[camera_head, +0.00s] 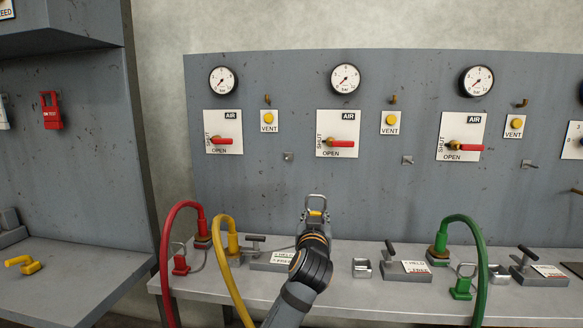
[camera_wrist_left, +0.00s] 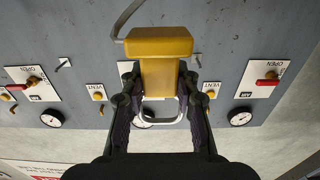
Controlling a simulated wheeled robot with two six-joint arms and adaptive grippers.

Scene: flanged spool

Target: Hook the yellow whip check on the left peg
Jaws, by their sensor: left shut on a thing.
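The yellow whip check shows in the wrist view as a yellow block (camera_wrist_left: 158,45) with a metal loop and a grey cable leading off it. My left gripper (camera_head: 316,215) is shut on the yellow block, one finger on each side. In the head view the metal loop (camera_head: 316,201) stands upright above the fingertips, in front of the grey panel. The left peg (camera_head: 288,156) is a small bare metal stub on the panel, up and left of the loop and apart from it. My right gripper is not in view.
The panel (camera_head: 375,200) carries gauges, red-handled AIR valves and VENT buttons (camera_head: 268,119). Two more pegs (camera_head: 408,160) are further right. On the bench, red (camera_head: 168,235), yellow (camera_head: 222,260) and green hoses (camera_head: 475,240) arch up. The panel face around the left peg is clear.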

